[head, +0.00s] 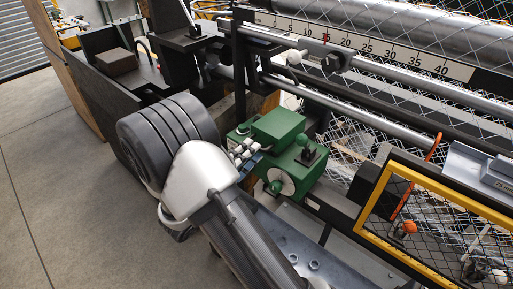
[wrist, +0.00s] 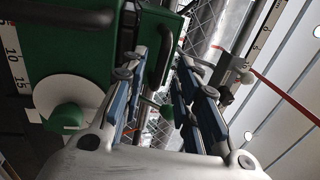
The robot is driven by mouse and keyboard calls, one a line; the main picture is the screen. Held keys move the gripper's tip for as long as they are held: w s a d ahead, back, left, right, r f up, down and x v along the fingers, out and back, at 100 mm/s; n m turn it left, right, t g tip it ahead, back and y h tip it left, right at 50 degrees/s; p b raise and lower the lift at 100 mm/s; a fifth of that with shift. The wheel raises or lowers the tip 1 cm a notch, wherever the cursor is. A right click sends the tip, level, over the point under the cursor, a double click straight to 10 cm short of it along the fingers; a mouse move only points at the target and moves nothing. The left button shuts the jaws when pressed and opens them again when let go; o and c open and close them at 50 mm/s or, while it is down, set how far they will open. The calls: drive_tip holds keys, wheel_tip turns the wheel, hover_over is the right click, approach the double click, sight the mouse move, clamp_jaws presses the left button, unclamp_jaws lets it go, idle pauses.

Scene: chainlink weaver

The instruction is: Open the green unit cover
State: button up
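The green unit (head: 290,165) sits in the middle of the head view, with a raised green cover block (head: 278,128) on top. A pale dial (head: 281,182) and a green ball knob (head: 303,139) are on it. My gripper (head: 246,156) is at the unit's left side, partly hidden by my arm. In the wrist view, my gripper (wrist: 157,75) has its two blue-grey fingers apart with nothing clearly between them. A dark bar handle (wrist: 160,42) on the green body (wrist: 100,55) lies just beyond the fingertips. I cannot tell whether they touch. The dial (wrist: 68,105) shows at left.
A yellow-framed mesh guard (head: 440,235) stands at right. Rails and a numbered scale (head: 360,45) run behind the unit, with chain-link mesh around them. An orange-red rod (head: 415,175) rises near the guard. A dark bin with a brown box (head: 116,62) is at left. The floor (head: 60,190) at left is clear.

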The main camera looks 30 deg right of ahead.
sight(274, 132)
drive_tip(key=shift+x, duration=1.75)
drive_tip(key=shift+c, duration=0.6)
clamp_jaws()
